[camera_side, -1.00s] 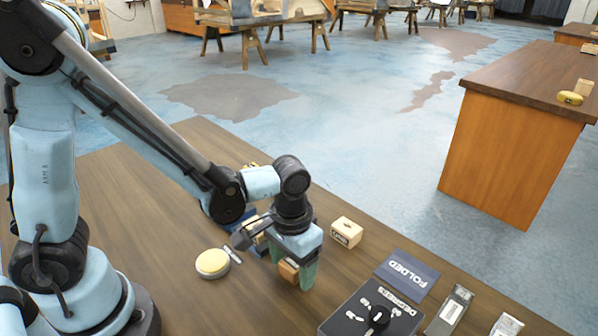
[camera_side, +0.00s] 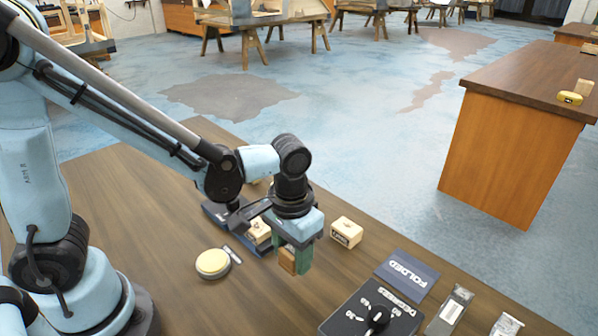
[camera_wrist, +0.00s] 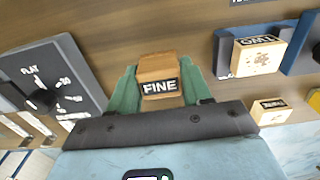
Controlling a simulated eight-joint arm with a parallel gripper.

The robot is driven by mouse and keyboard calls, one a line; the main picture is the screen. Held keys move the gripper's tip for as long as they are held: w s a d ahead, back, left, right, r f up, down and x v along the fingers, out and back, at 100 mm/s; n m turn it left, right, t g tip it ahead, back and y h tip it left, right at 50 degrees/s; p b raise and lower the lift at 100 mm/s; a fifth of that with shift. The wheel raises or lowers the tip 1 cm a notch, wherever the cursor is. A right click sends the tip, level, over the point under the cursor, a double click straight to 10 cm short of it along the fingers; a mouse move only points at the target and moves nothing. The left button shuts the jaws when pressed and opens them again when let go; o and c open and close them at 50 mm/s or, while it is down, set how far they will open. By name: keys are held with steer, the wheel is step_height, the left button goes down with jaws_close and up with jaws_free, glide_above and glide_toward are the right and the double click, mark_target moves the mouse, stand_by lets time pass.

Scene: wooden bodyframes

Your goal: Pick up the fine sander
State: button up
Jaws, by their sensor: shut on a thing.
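The fine sander (camera_wrist: 158,70) is a small wooden block with a black label reading FINE, seen in the wrist view. My gripper (camera_wrist: 158,88) has green fingers and is shut on it, one finger on each side. In the side view the block (camera_side: 286,261) shows at the green fingertips of my gripper (camera_side: 295,258), partly hidden by a finger. Whether its underside is clear of the table cannot be told for sure.
A similar block (camera_side: 258,231) sits in a blue holder behind the gripper; another (camera_side: 346,232) stands to the right. A dark dial box (camera_side: 350,318) and FOLDED card (camera_side: 407,270) lie front right. The table's left is clear.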

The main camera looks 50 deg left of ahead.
steer(key=s+d+r, duration=0.7)
steer(key=s, duration=0.2)
steer(key=shift+d+r, duration=0.15)
steer(key=shift+r, duration=0.15)
